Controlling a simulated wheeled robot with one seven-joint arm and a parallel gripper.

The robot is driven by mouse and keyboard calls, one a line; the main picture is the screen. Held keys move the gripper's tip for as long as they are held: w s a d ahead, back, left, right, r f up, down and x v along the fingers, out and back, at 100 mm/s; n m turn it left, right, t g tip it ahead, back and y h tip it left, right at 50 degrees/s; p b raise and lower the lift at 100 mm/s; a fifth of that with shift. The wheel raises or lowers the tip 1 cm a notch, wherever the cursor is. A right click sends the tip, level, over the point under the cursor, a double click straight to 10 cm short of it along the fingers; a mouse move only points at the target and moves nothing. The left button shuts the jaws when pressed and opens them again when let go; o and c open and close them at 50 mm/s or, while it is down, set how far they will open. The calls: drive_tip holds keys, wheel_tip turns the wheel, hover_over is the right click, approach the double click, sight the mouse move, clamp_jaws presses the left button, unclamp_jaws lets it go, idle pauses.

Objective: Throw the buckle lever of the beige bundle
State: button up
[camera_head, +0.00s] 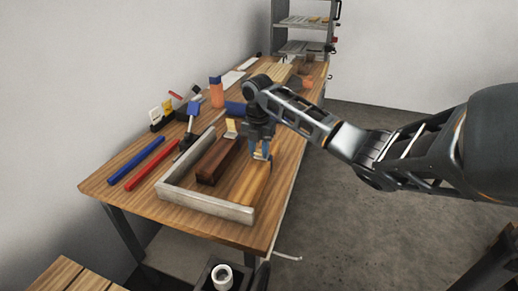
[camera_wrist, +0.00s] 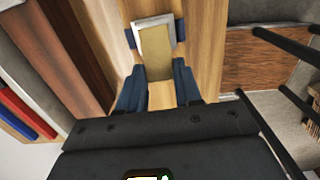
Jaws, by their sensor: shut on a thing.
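The beige bundle (camera_head: 251,188), a long light-wood block, lies inside the grey frame on the workbench, on the right beside a dark brown bundle (camera_head: 217,162). My gripper (camera_head: 261,152) points down over its far part. In the wrist view the beige bundle (camera_wrist: 203,40) runs up the middle. Its buckle lever (camera_wrist: 155,55) is a flat tan tab against a pale plate with a dark blue band behind it. The blue fingers of my gripper (camera_wrist: 158,88) stand on both sides of the lever and are shut on it. The fingertip contact is partly hidden.
The grey L-shaped frame (camera_head: 205,204) borders the bundles at left and front. Blue (camera_head: 137,160) and red (camera_head: 153,166) bars lie left of it. An orange-topped bottle (camera_head: 216,92) and small tools stand behind. Open floor (camera_head: 375,135) lies right of the bench.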

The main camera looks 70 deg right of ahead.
drive_tip(key=shift+a+f+h, duration=0.5)
drive_tip(key=shift+f+h, duration=0.2)
drive_tip(key=shift+h, duration=0.5)
drive_tip(key=shift+a+f+h+b, duration=0.1)
drive_tip(key=shift+f+h+b, duration=0.15)
drive_tip(key=shift+h+b, duration=0.4)
drive_tip(key=o, duration=1.1)
drive_tip(key=shift+c, duration=0.2)
drive_tip(key=v, duration=0.8)
drive_tip(key=shift+s, duration=0.15)
drive_tip(key=shift+a+f, duration=0.1)
drive_tip(key=shift+f, duration=0.05)
